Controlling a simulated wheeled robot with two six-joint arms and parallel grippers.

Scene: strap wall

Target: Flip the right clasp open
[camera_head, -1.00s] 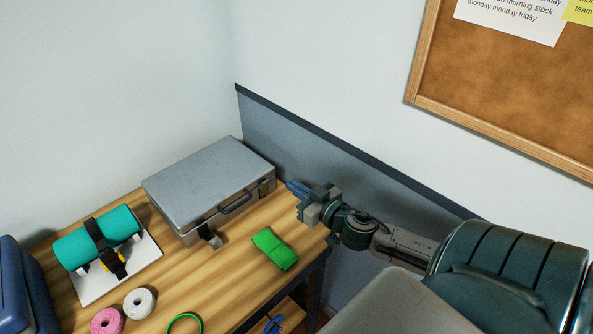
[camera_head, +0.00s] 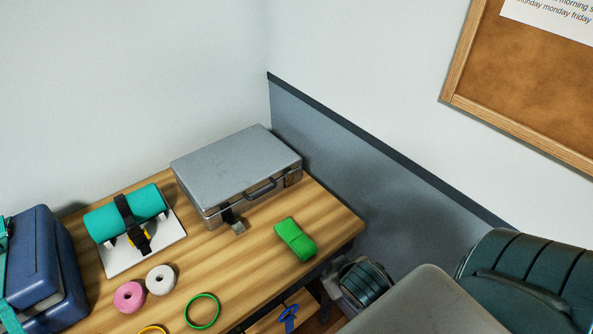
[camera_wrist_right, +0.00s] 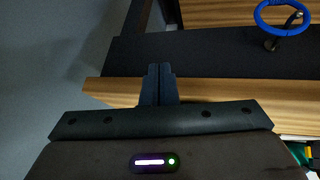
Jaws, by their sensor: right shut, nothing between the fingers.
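The silver case (camera_head: 225,165) lies closed on the wooden table, its handle side facing the front right. Its right clasp (camera_head: 292,178) looks flat against the front, near the right corner. Its left clasp (camera_head: 233,222) sticks out from the front and looks flipped open. My right gripper (camera_wrist_right: 158,72) shows in the right wrist view with its fingers together and empty, near a wooden table edge and apart from the case. In the head view its fingers are hidden and only part of my right arm shows, low beyond the table's right edge. My left gripper is out of view.
A green folded strap (camera_head: 295,239) lies in front of the case. A teal roll (camera_head: 150,204) on a white stand is left, with pink (camera_head: 129,297) and white (camera_head: 160,280) rolls. A blue ringed item (camera_wrist_right: 283,18) lies on the lower shelf. A wall stands behind the case.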

